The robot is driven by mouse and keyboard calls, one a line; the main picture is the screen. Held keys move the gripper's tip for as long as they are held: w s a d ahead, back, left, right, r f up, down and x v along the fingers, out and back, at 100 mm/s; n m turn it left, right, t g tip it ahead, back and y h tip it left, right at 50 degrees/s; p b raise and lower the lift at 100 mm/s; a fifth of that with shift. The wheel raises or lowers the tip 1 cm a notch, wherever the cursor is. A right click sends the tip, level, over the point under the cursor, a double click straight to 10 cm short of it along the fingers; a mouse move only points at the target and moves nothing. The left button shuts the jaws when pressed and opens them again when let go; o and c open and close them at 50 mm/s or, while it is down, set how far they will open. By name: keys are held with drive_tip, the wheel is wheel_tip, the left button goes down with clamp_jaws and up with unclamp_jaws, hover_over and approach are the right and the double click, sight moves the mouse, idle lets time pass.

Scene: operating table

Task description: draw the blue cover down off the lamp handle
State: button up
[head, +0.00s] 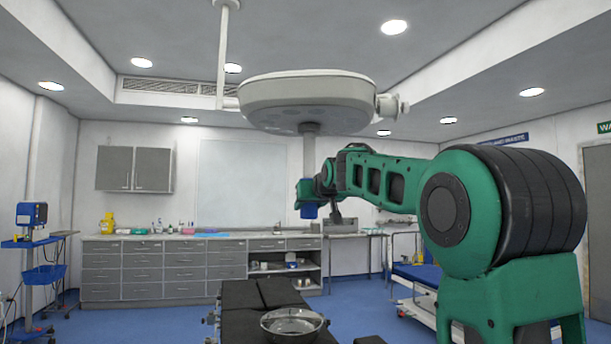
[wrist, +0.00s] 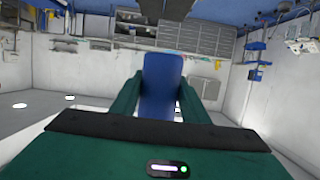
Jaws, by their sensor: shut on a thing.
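The blue cover (head: 309,211) is at the lower end of the pale grey lamp handle (head: 309,150), which hangs from the white surgical lamp (head: 307,92). My gripper (head: 304,190) reaches in from the right at the handle's lower end. In the wrist view the cover (wrist: 162,82) stands between the two green fingers of my gripper (wrist: 164,98), which are shut on it. In the head view the gripper hides part of the cover. I cannot tell how much of the handle is inside the cover.
A dark operating table (head: 240,297) with a clear bowl (head: 292,325) stands below the lamp. Grey drawer cabinets (head: 160,267) line the back wall. A blue bed (head: 420,274) is at the right and a trolley (head: 45,240) at the left. The air under the cover looks free.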

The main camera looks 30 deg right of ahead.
drive_tip(key=shift+f, duration=2.75)
